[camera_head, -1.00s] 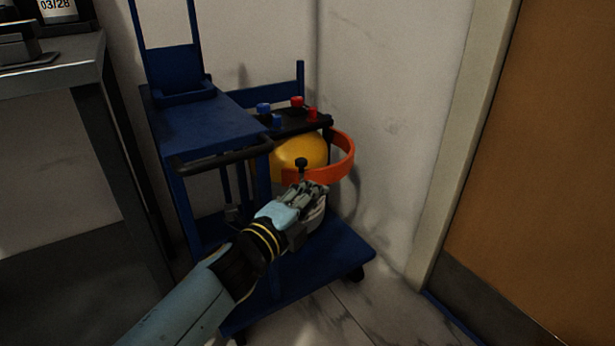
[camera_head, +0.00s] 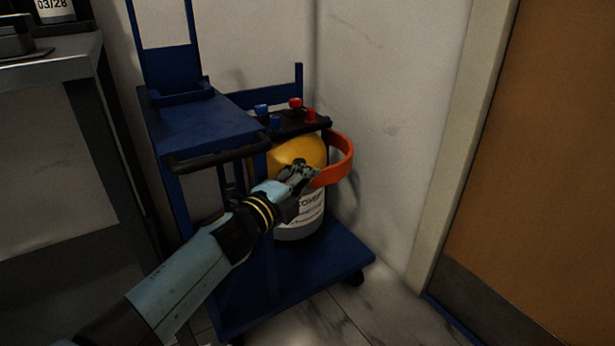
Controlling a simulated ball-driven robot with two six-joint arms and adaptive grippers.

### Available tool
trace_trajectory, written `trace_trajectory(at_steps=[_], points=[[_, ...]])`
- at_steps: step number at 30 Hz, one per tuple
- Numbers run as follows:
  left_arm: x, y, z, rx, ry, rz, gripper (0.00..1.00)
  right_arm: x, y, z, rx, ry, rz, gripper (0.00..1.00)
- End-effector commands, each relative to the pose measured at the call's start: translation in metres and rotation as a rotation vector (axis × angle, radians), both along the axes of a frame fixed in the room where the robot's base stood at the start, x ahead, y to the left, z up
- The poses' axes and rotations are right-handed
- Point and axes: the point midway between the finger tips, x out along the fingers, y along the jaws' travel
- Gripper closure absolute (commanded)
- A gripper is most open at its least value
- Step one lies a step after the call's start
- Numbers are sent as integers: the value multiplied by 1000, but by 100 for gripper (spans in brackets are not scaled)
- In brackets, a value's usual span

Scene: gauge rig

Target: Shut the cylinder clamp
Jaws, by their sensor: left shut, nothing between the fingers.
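The cylinder clamp (camera_head: 343,168) is an orange band that curves out to the right of a yellow-topped cylinder (camera_head: 296,148). It stands out from the cylinder on the right. The cylinder has a white label and stands upright on the blue cart. My left gripper (camera_head: 302,172) is shut and empty, in front of the cylinder at the near end of the band. It hides that end, so I cannot tell whether it touches the band. A dark knob shows at the fingers, partly hidden. My right gripper is not in view.
The blue cart (camera_head: 205,125) has a black handle (camera_head: 215,155) and a low deck (camera_head: 335,262). Blue and red valve knobs (camera_head: 296,103) sit above the cylinder. A metal table (camera_head: 45,68) stands left, a wall behind, and a brown door (camera_head: 540,170) right.

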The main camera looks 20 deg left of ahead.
Motion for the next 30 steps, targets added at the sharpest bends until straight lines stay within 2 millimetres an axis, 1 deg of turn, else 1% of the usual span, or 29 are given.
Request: trace_trajectory(at_steps=[4,6,8,23,26,29,30], points=[[-2,24,-1,5,1,0,100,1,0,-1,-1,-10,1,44],[-3,32,-1,3,1,0,100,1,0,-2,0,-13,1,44],[-3,34,0,1,1,0,100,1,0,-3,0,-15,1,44],[-2,32,0,0,0,0,100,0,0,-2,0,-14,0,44],[-2,25,0,-1,-1,0,100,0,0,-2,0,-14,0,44],[-1,10,0,-3,0,0,100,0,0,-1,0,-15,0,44],[0,3,1,-3,-1,0,100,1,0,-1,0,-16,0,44]])
